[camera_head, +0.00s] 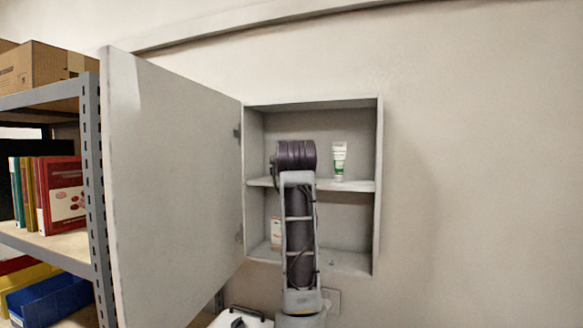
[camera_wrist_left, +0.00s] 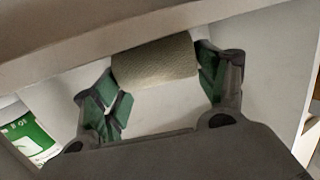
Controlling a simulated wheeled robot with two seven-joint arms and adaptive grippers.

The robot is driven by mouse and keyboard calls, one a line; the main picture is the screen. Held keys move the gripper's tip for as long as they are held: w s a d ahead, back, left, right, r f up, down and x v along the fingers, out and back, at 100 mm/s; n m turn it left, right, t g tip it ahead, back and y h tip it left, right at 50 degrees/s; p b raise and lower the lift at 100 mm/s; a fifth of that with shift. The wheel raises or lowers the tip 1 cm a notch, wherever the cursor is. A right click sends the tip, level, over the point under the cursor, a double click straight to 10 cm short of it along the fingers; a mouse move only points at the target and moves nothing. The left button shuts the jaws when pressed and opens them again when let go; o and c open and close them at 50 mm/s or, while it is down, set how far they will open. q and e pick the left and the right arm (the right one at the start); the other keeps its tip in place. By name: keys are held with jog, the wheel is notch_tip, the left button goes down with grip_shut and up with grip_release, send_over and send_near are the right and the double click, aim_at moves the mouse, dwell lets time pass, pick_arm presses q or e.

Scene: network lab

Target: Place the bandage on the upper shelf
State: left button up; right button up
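The bandage, a beige roll (camera_wrist_left: 155,62), shows in the left wrist view between the fingertips of my left gripper (camera_wrist_left: 155,75). Both green-padded fingers appear to touch its ends, so the gripper looks shut on it. In the head view my left arm reaches into the open wall cabinet at upper-shelf height. Its dark wrist hides the gripper and the bandage there. The upper shelf (camera_head: 350,186) is grey. I cannot tell whether the bandage rests on it. My right gripper is in neither view.
A white-green tube (camera_head: 339,160) stands on the upper shelf, right of my arm; it also shows in the wrist view (camera_wrist_left: 30,135). A small white-orange box (camera_head: 276,232) stands on the lower shelf. The cabinet door (camera_head: 170,190) is swung open left, near a shelving rack (camera_head: 92,170).

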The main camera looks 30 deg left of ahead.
pick_arm(q)
jog(key=shift+o, duration=0.7)
jog(key=shift+r, duration=0.15)
jog(key=shift+r, duration=0.1)
jog(key=b+v, duration=0.2)
jog(key=v, duration=1)
jog(key=shift+s, duration=0.1)
